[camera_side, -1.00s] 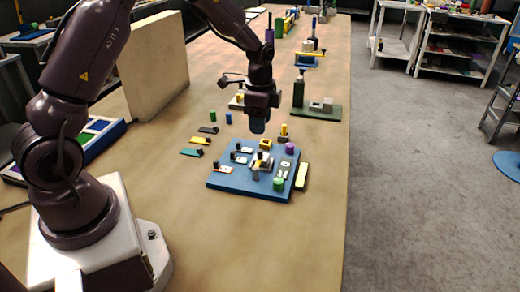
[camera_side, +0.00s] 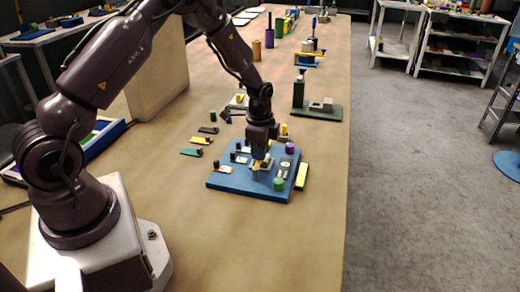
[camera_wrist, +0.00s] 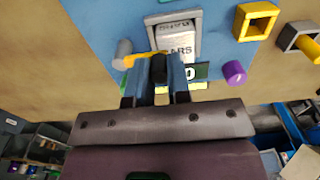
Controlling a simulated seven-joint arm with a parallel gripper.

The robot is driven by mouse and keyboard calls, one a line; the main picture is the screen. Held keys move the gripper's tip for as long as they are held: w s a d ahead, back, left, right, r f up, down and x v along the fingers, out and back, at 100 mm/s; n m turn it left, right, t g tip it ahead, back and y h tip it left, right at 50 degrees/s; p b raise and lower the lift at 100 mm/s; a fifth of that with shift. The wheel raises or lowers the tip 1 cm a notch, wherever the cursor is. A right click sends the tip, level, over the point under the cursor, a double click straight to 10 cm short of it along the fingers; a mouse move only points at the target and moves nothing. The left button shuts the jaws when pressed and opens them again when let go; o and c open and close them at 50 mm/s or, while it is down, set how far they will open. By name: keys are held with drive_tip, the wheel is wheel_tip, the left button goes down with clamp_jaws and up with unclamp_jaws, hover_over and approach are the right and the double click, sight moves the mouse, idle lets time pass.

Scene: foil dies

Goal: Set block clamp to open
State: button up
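The blue board (camera_side: 225,183) lies on the table and carries several small fixtures. What appears to be the block clamp is a grey frame (camera_wrist: 150,30) around a pale lettered block (camera_wrist: 176,42), with a yellow bar (camera_wrist: 128,60) across its near side. A black knob (camera_wrist: 159,66) stands at the bar. My gripper (camera_wrist: 159,78) points down over the board, with one finger on each side of the knob. Whether the fingers press on the knob cannot be told. In the side view my gripper (camera_side: 262,155) hides most of the clamp.
A purple cylinder (camera_wrist: 234,72) and a yellow square ring (camera_wrist: 257,22) stand near the clamp. A green cylinder (camera_side: 278,184) is at the board's front edge. A yellow-topped bar (camera_side: 302,176) lies to its right. A green fixture (camera_side: 318,112) stands behind. The table front is clear.

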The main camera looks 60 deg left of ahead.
clamp_jaws()
drive_tip(key=shift+a, duration=0.1)
drive_tip(key=n, duration=0.2)
drive_tip(key=s+n, duration=0.1)
drive_tip(key=a+n, duration=0.1)
drive_tip(key=n, duration=0.1)
drive_tip(key=shift+s+n, duration=0.3)
drive_tip(key=shift+s, duration=0.1)
drive_tip(key=s+n, duration=0.1)
drive_tip(key=n, duration=0.1)
drive_tip(key=s+n, duration=0.1)
drive_tip(key=n, duration=0.4)
drive_tip(key=s+n, duration=0.1)
drive_tip(key=n, duration=0.1)
drive_tip(key=shift+s+d, duration=0.2)
drive_tip(key=shift+s+d+n, duration=0.2)
drive_tip(key=shift+s+n, duration=0.05)
drive_tip(key=shift+n, duration=0.6)
drive_tip(key=shift+s+d+n, duration=0.15)
drive_tip(key=shift+s+n, duration=0.1)
drive_tip(key=shift+n, duration=0.6)
